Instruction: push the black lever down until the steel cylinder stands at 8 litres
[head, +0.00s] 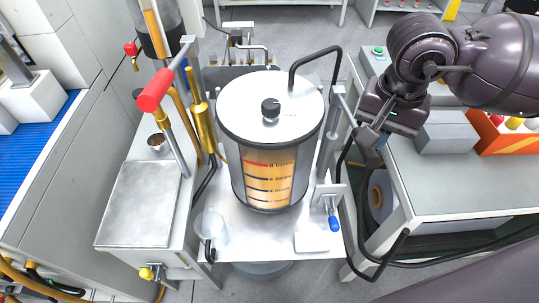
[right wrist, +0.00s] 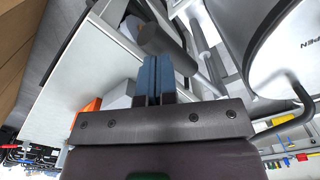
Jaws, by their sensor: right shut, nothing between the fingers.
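The steel cylinder (head: 236,170) stands on a metal platform under a round white lid (head: 292,98) with a black knob. Its window (head: 268,188) shows amber liquid, black marks and a red mark at the top reading 8. The liquid appears close to the red mark; its exact level is hard to read. The lever's grey arm (head: 348,107) slants down to the right, its end partly covered by my right gripper (head: 380,140). In the right wrist view the dark lever grip (right wrist: 160,38) lies just beyond my shut, empty blue fingertips (right wrist: 156,62). Contact is unclear. My left gripper is not in view.
A red-handled lever (head: 156,89) stands left of the cylinder. A black hose (head: 318,53) arches from the lid. A blue-handled valve (head: 333,222) sits at front right. A grey bench (head: 440,190) with a grey box (head: 446,138) and an orange box stands on the right.

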